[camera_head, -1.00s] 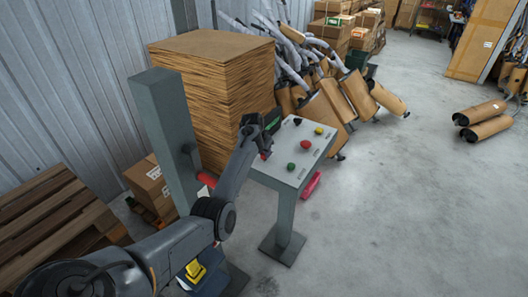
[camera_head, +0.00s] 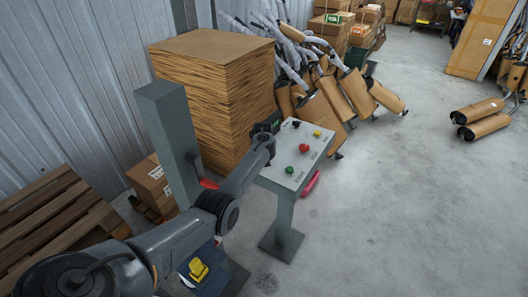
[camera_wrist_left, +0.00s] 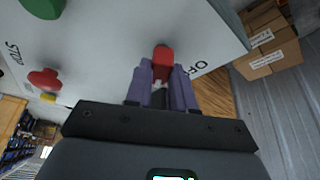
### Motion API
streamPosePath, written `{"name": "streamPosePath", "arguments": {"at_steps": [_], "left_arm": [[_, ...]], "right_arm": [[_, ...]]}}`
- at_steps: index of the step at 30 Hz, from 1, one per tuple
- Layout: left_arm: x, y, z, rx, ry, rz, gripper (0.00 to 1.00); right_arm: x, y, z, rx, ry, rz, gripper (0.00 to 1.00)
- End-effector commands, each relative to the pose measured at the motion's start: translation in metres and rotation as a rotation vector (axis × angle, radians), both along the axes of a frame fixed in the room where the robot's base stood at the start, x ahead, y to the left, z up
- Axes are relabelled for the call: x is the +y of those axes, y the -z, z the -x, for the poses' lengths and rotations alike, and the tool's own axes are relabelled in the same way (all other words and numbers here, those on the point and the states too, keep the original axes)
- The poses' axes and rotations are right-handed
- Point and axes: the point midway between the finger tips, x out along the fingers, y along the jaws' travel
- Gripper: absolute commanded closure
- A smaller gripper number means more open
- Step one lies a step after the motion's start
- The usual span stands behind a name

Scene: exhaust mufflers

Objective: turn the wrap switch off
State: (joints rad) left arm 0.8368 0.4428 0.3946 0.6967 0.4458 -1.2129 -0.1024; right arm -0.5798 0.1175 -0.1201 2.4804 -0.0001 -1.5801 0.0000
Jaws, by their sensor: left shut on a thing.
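The control panel (camera_head: 283,182) is a light grey slanted plate on a post, with coloured buttons. In the left wrist view its plate (camera_wrist_left: 105,50) carries a red switch (camera_wrist_left: 162,58) near the panel edge, beside printed lettering that looks like "OFF". My left gripper (camera_wrist_left: 162,74) has its two purple fingers shut on the red switch, one on each side. In the head view my left gripper (camera_head: 266,140) is at the panel's left edge and hides the switch. My right gripper is not in view.
The panel also has a green button (camera_head: 289,170), a red button (camera_head: 304,148) and a yellow button (camera_head: 317,132). A grey column (camera_head: 168,135) with a red handle (camera_head: 208,184) stands left of it. A cardboard stack (camera_head: 235,90) is behind.

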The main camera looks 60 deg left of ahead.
Motion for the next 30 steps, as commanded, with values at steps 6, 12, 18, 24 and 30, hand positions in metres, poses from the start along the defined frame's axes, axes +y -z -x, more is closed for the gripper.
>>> {"name": "streamPosePath", "arguments": {"at_steps": [6,12,18,24,30], "left_arm": [[-0.001,0.002,-0.002,0.000,-0.206,0.000,1.00],[-0.001,0.006,-0.003,-0.001,-0.398,-0.001,1.00],[0.000,0.009,-0.004,-0.002,-0.582,-0.001,1.00],[0.000,0.009,-0.004,-0.003,-0.730,-0.002,1.00],[0.000,0.007,-0.005,-0.003,-0.841,-0.002,1.00]], "right_arm": [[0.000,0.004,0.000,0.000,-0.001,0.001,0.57],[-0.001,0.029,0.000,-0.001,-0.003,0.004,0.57],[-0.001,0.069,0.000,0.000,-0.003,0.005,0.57],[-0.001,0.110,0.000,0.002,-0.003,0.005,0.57],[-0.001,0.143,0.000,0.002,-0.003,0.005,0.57]]}}
